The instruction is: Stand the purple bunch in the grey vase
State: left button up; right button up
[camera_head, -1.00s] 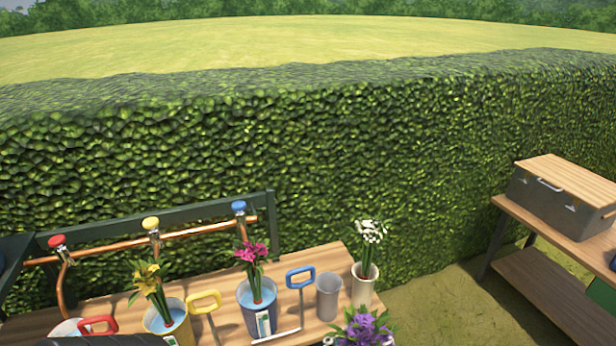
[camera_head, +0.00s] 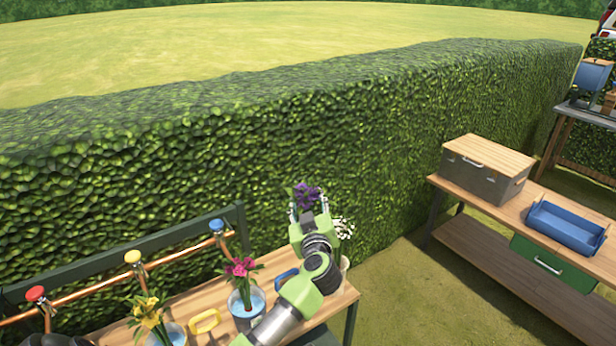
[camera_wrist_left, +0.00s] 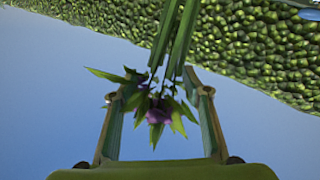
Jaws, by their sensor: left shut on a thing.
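The purple bunch (camera_head: 306,194) is up in front of the hedge, at the tip of my left gripper (camera_head: 309,209). The left gripper is shut on it. In the left wrist view the purple blooms (camera_wrist_left: 160,114) and leaves show between the fingers (camera_wrist_left: 160,88), with green stems (camera_wrist_left: 175,40) running to the top edge. The grey vase is not visible in the head view now; my left arm covers that part of the table. My right gripper is not in view.
The wooden table (camera_head: 337,304) holds white flowers (camera_head: 343,228) in a pale vase right of my arm, pink flowers (camera_head: 241,268) and yellow flowers (camera_head: 149,318) in buckets, and coloured taps (camera_head: 133,257) behind. A hedge stands behind. A second bench (camera_head: 470,205) stands right.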

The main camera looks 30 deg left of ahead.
pick_arm(q)
jog(key=shift+n+g+y, duration=0.5)
jog(key=shift+y, duration=0.1)
jog(key=w, duration=0.1)
jog(key=w+a, duration=0.1)
jog(key=w+a+r, duration=0.1)
jog(key=w, duration=0.1)
jog(key=shift+a+p, duration=0.2)
jog(key=shift+p, duration=0.2)
jog(key=shift+w+a, duration=0.1)
jog(key=shift+w, duration=0.2)
notch_tip(320, 180, down, 21)
jog(key=b, duration=1.5)
jog(key=shift+b, duration=0.4)
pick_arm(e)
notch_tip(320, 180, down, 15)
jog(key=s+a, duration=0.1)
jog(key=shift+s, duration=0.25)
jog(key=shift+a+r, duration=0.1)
